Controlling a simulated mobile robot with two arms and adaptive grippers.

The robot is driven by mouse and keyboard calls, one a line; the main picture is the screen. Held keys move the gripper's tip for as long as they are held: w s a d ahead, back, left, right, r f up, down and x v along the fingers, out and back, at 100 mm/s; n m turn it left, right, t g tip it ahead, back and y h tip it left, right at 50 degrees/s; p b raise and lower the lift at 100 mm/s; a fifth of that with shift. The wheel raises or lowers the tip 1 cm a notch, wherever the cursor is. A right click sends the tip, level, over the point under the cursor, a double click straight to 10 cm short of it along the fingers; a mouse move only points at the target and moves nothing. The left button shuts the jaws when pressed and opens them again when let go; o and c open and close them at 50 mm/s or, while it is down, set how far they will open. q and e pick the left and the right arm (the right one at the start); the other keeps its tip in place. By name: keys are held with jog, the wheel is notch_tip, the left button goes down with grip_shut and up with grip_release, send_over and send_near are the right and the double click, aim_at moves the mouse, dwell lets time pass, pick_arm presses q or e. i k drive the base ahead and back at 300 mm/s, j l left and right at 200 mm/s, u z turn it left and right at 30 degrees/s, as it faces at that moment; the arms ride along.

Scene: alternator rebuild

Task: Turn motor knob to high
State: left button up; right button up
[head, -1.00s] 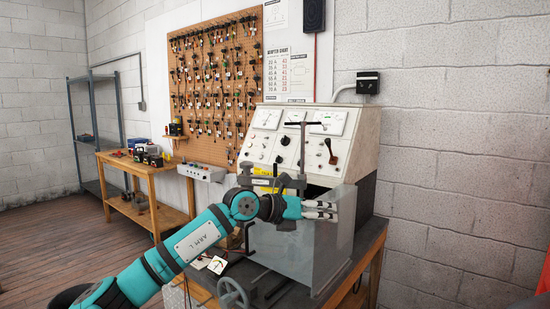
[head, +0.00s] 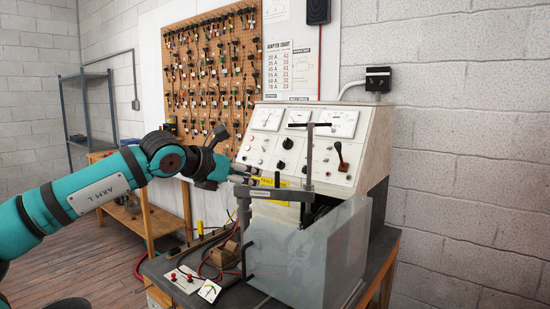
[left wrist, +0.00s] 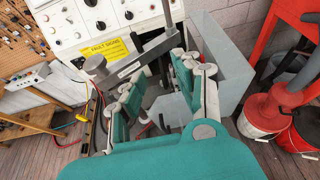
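The test bench (head: 375,150) has a sloped control panel with round black knobs. One black knob (head: 287,143) sits in the middle of the panel, with another black knob (head: 281,165) below it. I cannot read which is the motor knob or its setting. Black knobs also show in the left wrist view (left wrist: 101,26). My left gripper (head: 250,176) is in front of the panel's lower left, beside the clamp post, apart from the knobs. Its fingers are spread and empty in the left wrist view (left wrist: 160,72). My right gripper is not in view.
A dark upright clamp post with a T-bar (head: 308,150) stands before the panel. A clear guard (head: 310,255) stands at the bench front. A brown-handled lever (head: 342,157) is on the panel's right. Red and white buckets (left wrist: 262,117) show at right in the wrist view.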

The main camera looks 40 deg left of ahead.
aim_at(281, 165)
jog(key=i+j, duration=0.45)
jog(key=j, duration=0.3)
jog(key=i+j, duration=0.25)
jog(key=j, duration=0.1)
